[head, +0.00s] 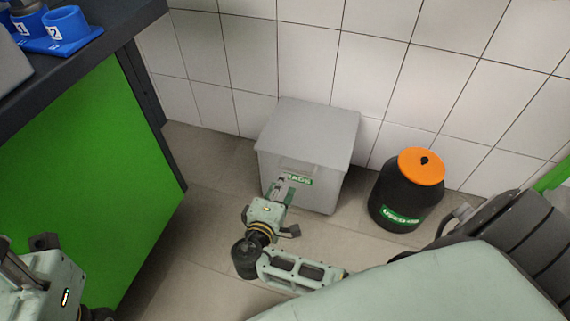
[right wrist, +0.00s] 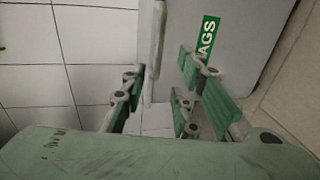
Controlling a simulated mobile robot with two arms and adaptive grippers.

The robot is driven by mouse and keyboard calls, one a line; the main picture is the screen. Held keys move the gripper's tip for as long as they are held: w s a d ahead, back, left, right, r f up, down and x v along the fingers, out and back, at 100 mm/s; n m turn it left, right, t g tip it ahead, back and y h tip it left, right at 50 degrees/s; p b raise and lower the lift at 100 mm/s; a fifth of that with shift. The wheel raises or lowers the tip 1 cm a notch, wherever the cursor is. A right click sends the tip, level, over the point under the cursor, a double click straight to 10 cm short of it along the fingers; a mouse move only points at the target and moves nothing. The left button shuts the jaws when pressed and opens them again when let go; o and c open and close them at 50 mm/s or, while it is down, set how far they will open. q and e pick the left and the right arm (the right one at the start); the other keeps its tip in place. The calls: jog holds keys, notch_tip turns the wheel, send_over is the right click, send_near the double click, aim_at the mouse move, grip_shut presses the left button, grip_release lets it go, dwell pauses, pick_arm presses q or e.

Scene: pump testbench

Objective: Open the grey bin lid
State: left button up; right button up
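The grey bin (head: 303,178) stands on the floor against the tiled wall, with a green label on its front. Its flat grey lid (head: 312,124) lies shut on top. My right gripper (head: 283,184) is at the bin's front, just below the lid's front edge, partly over the label. In the right wrist view its fingers (right wrist: 160,85) are apart, with a thin grey edge or handle (right wrist: 158,35) of the bin showing between them; contact cannot be told. Part of my left arm shows at lower left in the head view; its fingertips cannot be made out.
A black container (head: 393,205) with an orange lid (head: 420,166) stands right of the bin. A green-sided bench (head: 85,180) with a dark top fills the left, bearing blue numbered holders (head: 67,25). Bare floor (head: 205,165) lies between bench and bin.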

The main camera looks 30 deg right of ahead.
aim_at(291, 168)
jog(key=b+x, duration=0.2)
jog(key=x, duration=0.5)
jog(key=shift+w+d+b, duration=0.15)
jog(key=shift+d+b, duration=0.25)
jog(key=shift+d, duration=0.05)
jog(key=shift+r, duration=0.1)
grip_shut()
